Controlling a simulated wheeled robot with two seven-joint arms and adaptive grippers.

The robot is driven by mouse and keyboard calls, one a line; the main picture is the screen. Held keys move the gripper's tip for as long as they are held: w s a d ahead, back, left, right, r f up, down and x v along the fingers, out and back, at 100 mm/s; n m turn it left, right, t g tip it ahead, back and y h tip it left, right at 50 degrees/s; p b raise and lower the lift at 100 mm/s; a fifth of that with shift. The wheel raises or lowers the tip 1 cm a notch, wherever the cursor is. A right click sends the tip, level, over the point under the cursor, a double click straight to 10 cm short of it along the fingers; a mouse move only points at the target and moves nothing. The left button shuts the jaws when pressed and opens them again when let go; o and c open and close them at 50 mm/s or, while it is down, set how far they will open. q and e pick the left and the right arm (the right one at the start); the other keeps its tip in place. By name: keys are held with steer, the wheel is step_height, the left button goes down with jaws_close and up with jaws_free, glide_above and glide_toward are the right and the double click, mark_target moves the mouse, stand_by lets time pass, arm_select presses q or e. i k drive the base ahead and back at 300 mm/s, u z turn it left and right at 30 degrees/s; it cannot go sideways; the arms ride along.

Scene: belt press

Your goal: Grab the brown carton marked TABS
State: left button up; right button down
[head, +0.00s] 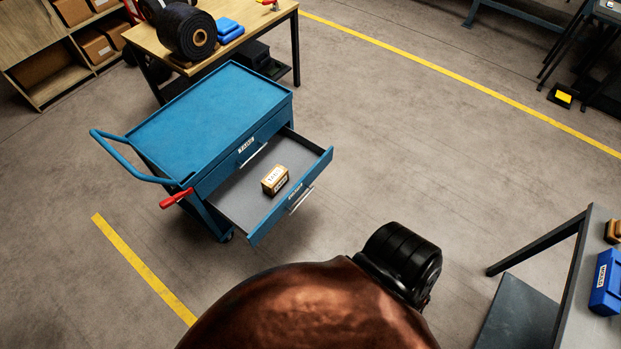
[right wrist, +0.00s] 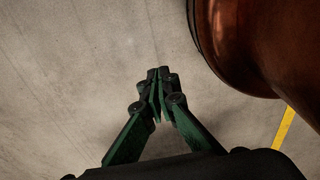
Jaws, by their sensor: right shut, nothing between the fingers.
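The brown carton (head: 275,180) with a white label lies in the open drawer (head: 233,203) of the blue cart, near the drawer's front. Its lettering is too small to read for sure. My right gripper (right wrist: 162,120) shows in the right wrist view, with its green fingers brought together at the tips and nothing between them. Bare floor lies beyond it, and the carton is not in that view. My left gripper is in neither view.
The blue cart (head: 210,110) has a handle at the left and a red lever (head: 176,198). A wooden table (head: 258,20) with a black roll (head: 187,32) stands behind it. A grey table (head: 590,265) with a blue box (head: 606,283) stands at the right. Floor right of the cart is clear.

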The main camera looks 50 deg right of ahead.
mark_target(273, 182)
steer(key=u, duration=0.3)
steer(key=k, duration=0.8)
steer(key=z, duration=0.85)
steer(key=i, duration=0.4)
